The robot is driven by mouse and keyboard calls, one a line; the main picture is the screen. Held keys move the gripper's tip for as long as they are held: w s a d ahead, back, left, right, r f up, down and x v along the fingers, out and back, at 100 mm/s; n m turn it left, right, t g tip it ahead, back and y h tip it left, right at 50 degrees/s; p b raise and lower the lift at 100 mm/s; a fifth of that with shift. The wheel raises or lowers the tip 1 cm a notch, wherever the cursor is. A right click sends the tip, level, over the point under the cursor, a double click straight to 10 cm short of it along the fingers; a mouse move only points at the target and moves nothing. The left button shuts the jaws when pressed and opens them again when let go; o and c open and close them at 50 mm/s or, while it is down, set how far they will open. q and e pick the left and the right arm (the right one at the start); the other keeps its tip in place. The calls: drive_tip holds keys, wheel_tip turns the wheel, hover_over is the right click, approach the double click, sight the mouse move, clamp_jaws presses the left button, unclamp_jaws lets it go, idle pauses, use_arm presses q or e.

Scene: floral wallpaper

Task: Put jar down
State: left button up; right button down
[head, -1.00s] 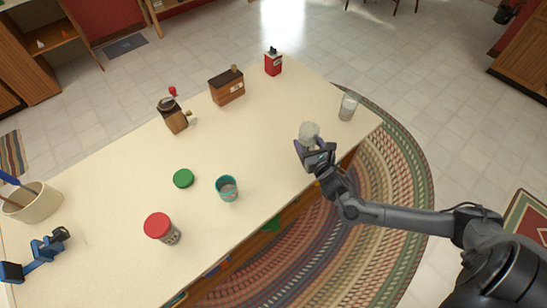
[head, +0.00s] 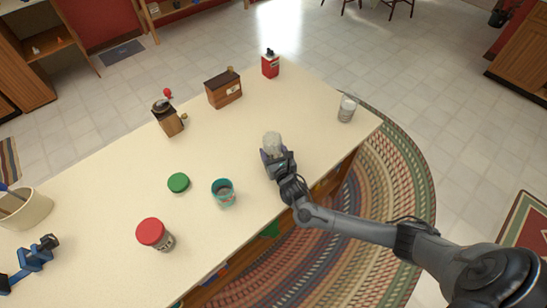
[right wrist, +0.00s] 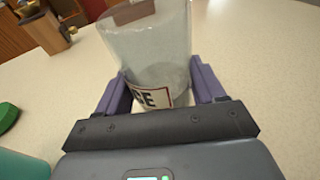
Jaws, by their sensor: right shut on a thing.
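A clear glass jar (head: 272,142) with a white, red-edged label is in my right gripper (head: 274,158), over the middle-right part of the cream table (head: 215,150). In the right wrist view the jar (right wrist: 152,52) stands between the two purple fingers of the gripper (right wrist: 160,92), which are shut on its sides. Part of the label, with dark letters, shows between the fingers. The jar's base is hidden, so I cannot tell whether it touches the table.
A teal cup (head: 223,193), a green lid (head: 178,183) and a red-lidded jar (head: 153,236) stand left of the gripper. A grinder (head: 167,118), a wooden box (head: 223,90) and a red box (head: 270,65) line the back. Another glass jar (head: 347,109) stands at right.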

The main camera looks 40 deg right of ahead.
sight(273, 157)
drive_tip(key=shift+f+b, duration=0.3)
drive_tip(key=shift+f, duration=1.05)
drive_tip(key=shift+f, duration=0.1)
drive_tip(key=shift+c, duration=0.6)
unclamp_jaws()
